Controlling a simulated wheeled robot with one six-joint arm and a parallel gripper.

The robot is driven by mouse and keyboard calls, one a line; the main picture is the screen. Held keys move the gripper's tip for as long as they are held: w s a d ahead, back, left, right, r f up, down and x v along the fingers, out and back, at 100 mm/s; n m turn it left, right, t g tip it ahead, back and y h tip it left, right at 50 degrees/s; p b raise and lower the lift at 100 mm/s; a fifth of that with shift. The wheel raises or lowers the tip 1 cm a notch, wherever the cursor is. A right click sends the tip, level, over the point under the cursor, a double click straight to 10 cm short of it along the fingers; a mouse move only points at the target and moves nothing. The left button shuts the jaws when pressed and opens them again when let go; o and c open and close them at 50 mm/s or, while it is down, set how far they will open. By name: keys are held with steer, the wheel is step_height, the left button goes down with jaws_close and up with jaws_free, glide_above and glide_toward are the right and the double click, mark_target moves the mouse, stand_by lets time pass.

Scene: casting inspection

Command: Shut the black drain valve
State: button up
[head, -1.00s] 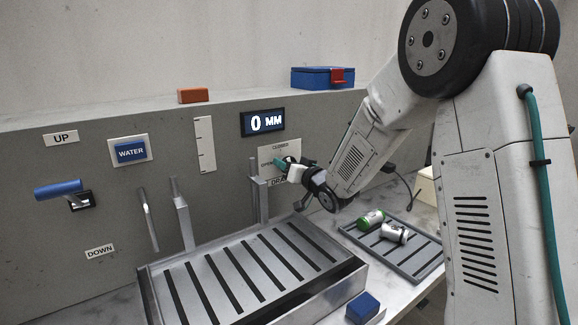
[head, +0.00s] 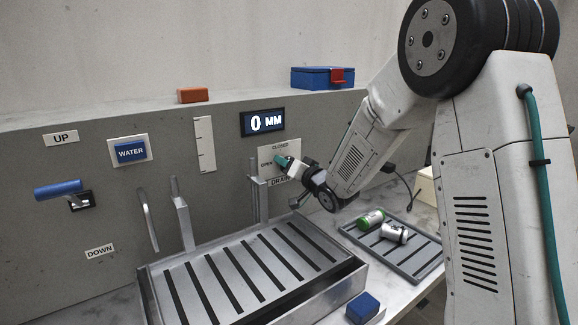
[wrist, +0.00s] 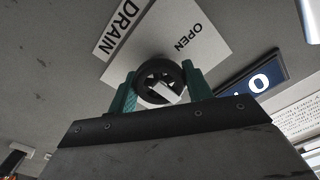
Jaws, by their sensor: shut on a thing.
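The black drain valve (wrist: 146,84) shows in the wrist view as a round dark knob with openings, set on a white plate (wrist: 185,22) with an OPEN label. A DRAIN label (wrist: 122,27) is beside it. The green fingers of my gripper (wrist: 160,88) are on both sides of the knob, shut on it. In the head view my gripper (head: 284,163) is at the plate on the grey wall, below CLOSED and right of OPEN. There it hides the valve, so I cannot tell the valve's angle.
The display (head: 262,122) reads 0 MM. Below my gripper are a slotted metal basin (head: 150,293) and a grey tray (head: 428,262) with a green-ended part (head: 371,219) and a whitish part (head: 394,233). A blue block (head: 362,308) is in front. A blue-handled lever (head: 58,189) is at left.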

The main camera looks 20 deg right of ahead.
steer(key=o, duration=1)
steer(key=v, duration=0.7)
steer(key=shift+s+d, duration=0.15)
steer(key=shift+s, duration=0.2)
steer(key=s+d+r+g+h, duration=0.1)
steer(key=s+d+g+h, duration=0.2)
steer(key=s, duration=0.4)
steer(key=s+d+r+g+h, duration=0.1)
steer(key=s+g+h, duration=0.3)
steer(key=s, duration=0.4)
steer(key=s+a+n+g, duration=0.1)
steer(key=s+g, duration=0.2)
steer(key=s, duration=0.6)
steer(key=s+a+n+g+y, duration=0.1)
steer(key=s+g, duration=0.2)
steer(key=s, duration=0.5)
steer(key=s+a+n+g, duration=0.1)
steer(key=s+g, duration=0.1)
steer(key=s, duration=0.7)
steer(key=shift+s+a+f+g, duration=0.1)
steer(key=shift+s+f+g, duration=0.2)
steer(key=shift+g, duration=0.1)
